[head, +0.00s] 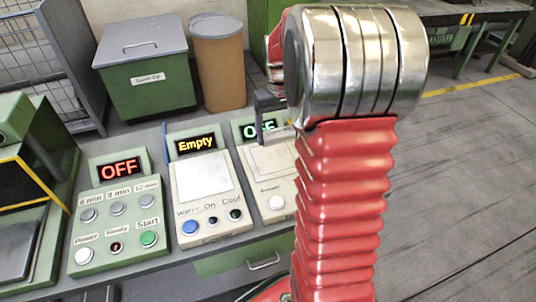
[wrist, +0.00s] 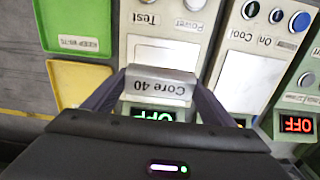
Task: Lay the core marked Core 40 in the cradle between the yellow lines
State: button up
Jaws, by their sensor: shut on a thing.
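The core marked Core 40 (wrist: 158,86) is a pale grey piece whose label reads upside down in the wrist view. My gripper (wrist: 158,82) is shut on it, with one dark finger on each side. It is held over the panel (wrist: 165,50) with the Test and Power labels. In the head view my gripper (head: 270,104) shows only in part beside my red arm, in front of the panel with a green display. I cannot pick out a cradle between yellow lines in either view.
A row of panels has a red OFF display (head: 122,168), an Empty display (head: 196,144) and a partly hidden green one (head: 262,128). Behind them are a green lidded box (head: 150,95) and a brown bin (head: 218,70). A green tray (wrist: 85,25) and yellow tray (wrist: 68,82) show too.

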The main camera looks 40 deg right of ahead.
jog(key=shift+w, duration=0.1)
jog(key=shift+a, duration=0.1)
send_over(276, 163)
jog(key=shift+w+f, duration=0.1)
jog(key=shift+f, duration=2.95)
jog(key=shift+f, duration=0.15)
jog(key=shift+f, duration=1.75)
jog(key=o, duration=1.5)
jog(key=shift+f, duration=0.1)
